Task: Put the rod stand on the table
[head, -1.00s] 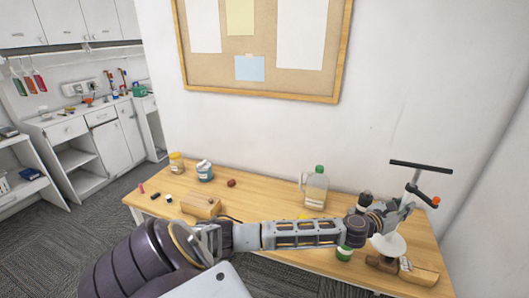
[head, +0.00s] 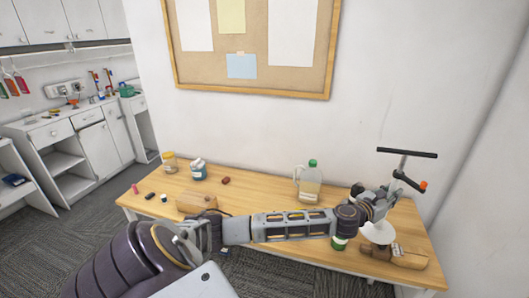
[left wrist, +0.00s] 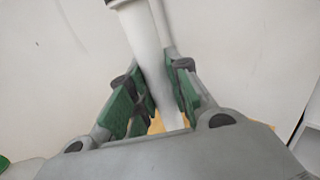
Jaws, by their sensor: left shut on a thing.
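The rod stand (head: 402,165) has a pale post, a black crossbar on top, a dark side arm with an orange tip and a white round base (head: 376,233). My left gripper (head: 384,196) is shut on its post, above the right part of the wooden table (head: 270,213). The stand looks close to upright. I cannot tell whether its base touches the table. In the left wrist view, the green-padded fingers (left wrist: 154,95) close on both sides of the pale post (left wrist: 143,40). My right gripper is not in view.
Brown blocks (head: 410,257) lie just in front of the base. A green-capped jug (head: 309,182) stands to its left, and a green-lidded container (head: 338,243) is near my forearm. Jars (head: 198,170) and small items stand at the table's left. A wall (head: 460,110) is behind.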

